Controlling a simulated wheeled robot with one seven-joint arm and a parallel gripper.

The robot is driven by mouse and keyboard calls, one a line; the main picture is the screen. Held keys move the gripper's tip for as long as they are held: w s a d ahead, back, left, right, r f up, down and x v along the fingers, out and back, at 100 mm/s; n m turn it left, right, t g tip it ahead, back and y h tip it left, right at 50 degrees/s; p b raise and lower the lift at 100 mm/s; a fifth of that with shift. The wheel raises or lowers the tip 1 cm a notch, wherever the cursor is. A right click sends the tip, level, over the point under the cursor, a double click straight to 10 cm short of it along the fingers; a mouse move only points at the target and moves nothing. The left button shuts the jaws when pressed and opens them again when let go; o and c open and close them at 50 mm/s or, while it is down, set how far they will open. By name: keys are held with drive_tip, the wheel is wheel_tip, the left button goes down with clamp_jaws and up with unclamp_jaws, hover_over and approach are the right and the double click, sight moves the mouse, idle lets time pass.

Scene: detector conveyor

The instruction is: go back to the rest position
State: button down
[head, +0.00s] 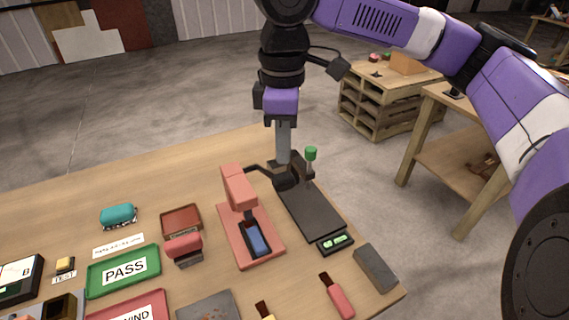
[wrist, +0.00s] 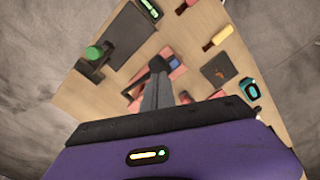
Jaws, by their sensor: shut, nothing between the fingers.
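My gripper (head: 283,158) points down over the back right part of the wooden table, just behind the red press-like stand and beside the black device. Its fingers are together with nothing between them. In the wrist view my gripper (wrist: 157,78) also shows as closed grey fingers above the table. In the head view the fingertips are close to the black part at the back of the device; I cannot tell whether they touch it.
The red stand (head: 238,190) holds a blue piece (head: 257,238). The black device (head: 312,210) has a green knob (head: 311,153). A green PASS tray (head: 95,281), teal object (head: 118,215) and red-handled tool (head: 338,296) lie around. Pallets (head: 375,110) stand behind.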

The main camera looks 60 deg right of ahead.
drive_tip(key=shift+r, duration=0.25)
idle(0.4)
